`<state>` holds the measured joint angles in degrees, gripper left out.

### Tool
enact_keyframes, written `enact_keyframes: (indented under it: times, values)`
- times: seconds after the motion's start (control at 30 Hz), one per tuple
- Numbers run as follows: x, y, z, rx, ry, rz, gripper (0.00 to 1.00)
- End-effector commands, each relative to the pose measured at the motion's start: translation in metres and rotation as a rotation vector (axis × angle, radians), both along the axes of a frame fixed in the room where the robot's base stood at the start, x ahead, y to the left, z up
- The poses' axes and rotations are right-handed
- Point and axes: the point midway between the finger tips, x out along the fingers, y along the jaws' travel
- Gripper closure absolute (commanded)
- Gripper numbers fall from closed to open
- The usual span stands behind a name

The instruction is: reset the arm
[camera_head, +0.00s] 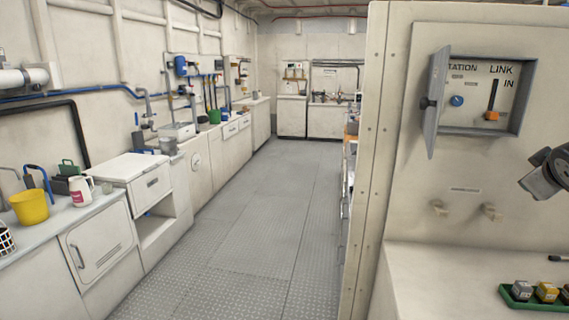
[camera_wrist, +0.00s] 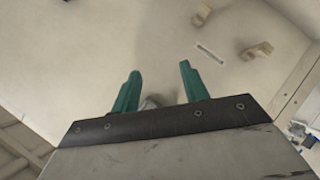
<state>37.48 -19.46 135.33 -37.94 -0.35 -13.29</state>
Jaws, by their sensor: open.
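In the wrist view my gripper (camera_wrist: 157,85) shows two green fingers held apart, with nothing between their tips. A pale wall with two small beige hooks lies beyond the fingers. In the head view a grey part of my arm (camera_head: 545,180) shows at the right edge, in front of the pale wall panel; the fingers are not visible there.
A wall box (camera_head: 480,105) has its grey door (camera_head: 436,100) swung open. Two hooks (camera_head: 490,212) stick out below it. A green tray (camera_head: 535,303) with several small blocks sits on the ledge at lower right. The grey floor aisle (camera_head: 255,220) is clear.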

Motion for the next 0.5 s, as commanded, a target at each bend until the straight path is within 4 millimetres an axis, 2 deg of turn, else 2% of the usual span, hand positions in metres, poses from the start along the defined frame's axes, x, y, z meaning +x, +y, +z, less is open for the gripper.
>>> enact_keyframes:
  times: [0.17,0.27,0.3,0.4,0.5]
  values:
    - [-0.055,0.057,-0.052,0.309,0.177,-0.237,0.55]
    - [-0.091,0.108,-0.079,0.485,0.304,-0.328,0.55]
    - [-0.106,0.131,-0.087,0.552,0.359,-0.353,0.55]
    - [-0.143,0.187,-0.101,0.690,0.501,-0.384,0.55]
    - [-0.177,0.237,-0.107,0.783,0.628,-0.366,0.55]
